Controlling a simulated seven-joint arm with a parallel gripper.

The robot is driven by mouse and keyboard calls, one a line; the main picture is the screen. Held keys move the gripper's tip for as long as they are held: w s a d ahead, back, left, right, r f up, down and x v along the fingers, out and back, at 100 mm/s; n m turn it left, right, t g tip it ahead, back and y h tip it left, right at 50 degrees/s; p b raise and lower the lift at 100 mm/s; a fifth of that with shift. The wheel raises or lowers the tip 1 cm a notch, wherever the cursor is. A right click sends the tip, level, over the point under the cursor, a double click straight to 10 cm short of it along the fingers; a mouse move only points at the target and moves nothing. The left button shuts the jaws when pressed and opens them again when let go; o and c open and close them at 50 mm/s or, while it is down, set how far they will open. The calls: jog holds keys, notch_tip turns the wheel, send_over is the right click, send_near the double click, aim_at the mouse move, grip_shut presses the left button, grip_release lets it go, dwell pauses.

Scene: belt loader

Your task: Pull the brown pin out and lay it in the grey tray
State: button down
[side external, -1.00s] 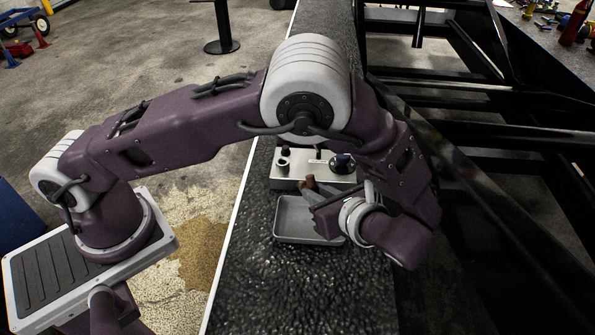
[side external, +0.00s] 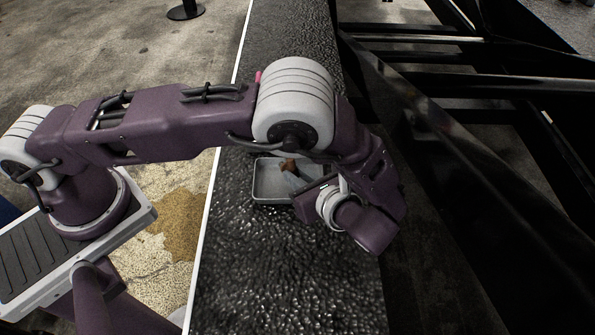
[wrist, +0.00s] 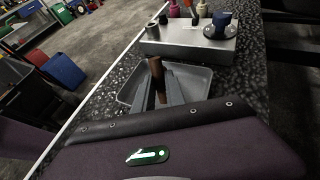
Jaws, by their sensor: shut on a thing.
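My gripper (wrist: 158,88) is shut on the brown pin (wrist: 156,70), which stands up between the two grey fingers. In the wrist view, pin and fingers are in front of the grey tray's (wrist: 199,78) floor. In the side view, the pin's brown head (side external: 288,165) appears within the outline of the tray (side external: 257,180), and my gripper (side external: 298,176) reaches in from the right. The pin's lower end is hidden, so I cannot tell whether it touches the tray floor.
A silver block (wrist: 185,43) stands just behind the tray, with an empty-looking socket (wrist: 153,30) and a blue knob (wrist: 222,20). Several coloured pieces stand at or behind it. The dark, bumpy belt (side external: 290,275) in front of the tray is clear. Black frame bars (side external: 470,150) run along the right.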

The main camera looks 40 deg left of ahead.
jog(key=c, duration=1.3)
grip_release()
jog(key=shift+d, duration=0.1)
jog(key=v, duration=0.7)
